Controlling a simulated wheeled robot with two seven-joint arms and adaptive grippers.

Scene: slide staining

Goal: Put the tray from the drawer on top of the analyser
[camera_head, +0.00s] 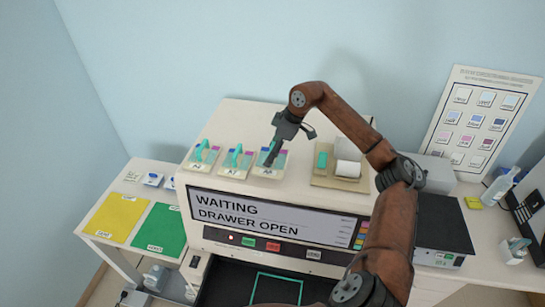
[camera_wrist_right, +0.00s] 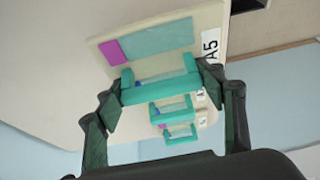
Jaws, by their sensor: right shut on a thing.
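The analyser (camera_head: 225,130) is a cream box whose screen (camera_head: 265,212) reads "WAITING DRAWER OPEN". My right gripper (camera_head: 272,155) is over its top, shut on the teal handle of the tray (camera_head: 266,168). In the right wrist view the tray (camera_wrist_right: 160,38), labelled A5, has its handle between the fingers (camera_wrist_right: 160,88). The tray is at the analyser's top surface; I cannot tell whether it fully rests there. The drawer (camera_head: 225,282) is open below, dark inside, with a teal outline and no tray seen in it. My left gripper is not in view.
Trays A2 (camera_head: 201,155) and A3 (camera_head: 235,161) stand to the left of the held tray. Yellow (camera_head: 117,213) and green (camera_head: 160,229) mats lie on the left table; a dark-topped box (camera_head: 443,225) stands right.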

